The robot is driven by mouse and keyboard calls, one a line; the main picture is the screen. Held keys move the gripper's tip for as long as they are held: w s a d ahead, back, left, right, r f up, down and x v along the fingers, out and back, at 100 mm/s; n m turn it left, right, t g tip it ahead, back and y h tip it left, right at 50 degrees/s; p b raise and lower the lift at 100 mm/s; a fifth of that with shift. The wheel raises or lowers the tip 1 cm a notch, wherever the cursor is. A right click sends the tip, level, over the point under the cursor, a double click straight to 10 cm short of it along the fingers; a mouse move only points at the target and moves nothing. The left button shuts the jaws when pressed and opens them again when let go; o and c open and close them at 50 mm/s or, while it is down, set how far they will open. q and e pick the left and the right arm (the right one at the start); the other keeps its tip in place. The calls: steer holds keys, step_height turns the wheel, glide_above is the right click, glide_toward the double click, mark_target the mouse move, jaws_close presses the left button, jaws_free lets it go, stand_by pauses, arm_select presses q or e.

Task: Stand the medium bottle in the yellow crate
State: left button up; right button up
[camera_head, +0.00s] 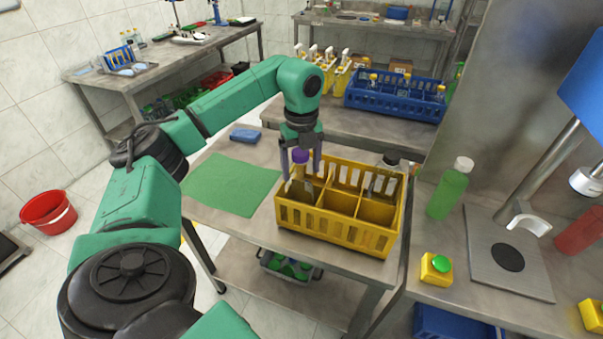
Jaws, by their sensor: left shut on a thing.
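The yellow crate (337,228) stands on the near steel table and is split into several compartments. My left gripper (301,158) reaches down over the crate's left end and is shut on a purple-capped bottle (300,157). This bottle is upright, with its lower part inside or behind the crate's rear left compartment; I cannot tell whether it touches the floor of the crate. A dark-capped bottle (389,160) stands at the crate's rear right. The nearer middle and right compartments look empty. My right gripper is not in view.
A green mat (232,184) and a blue block (245,135) lie left of the crate. A green bottle (450,188) and a yellow button box (436,268) stand on the right bench. A blue crate (396,98) with bottles is behind.

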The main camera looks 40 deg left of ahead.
arm_select(q)
steer(key=shift+f, duration=1.15)
steer(key=shift+w, duration=0.1)
steer(key=shift+f, duration=0.15)
steer(key=o, duration=1.5)
steer(key=shift+o, duration=0.2)
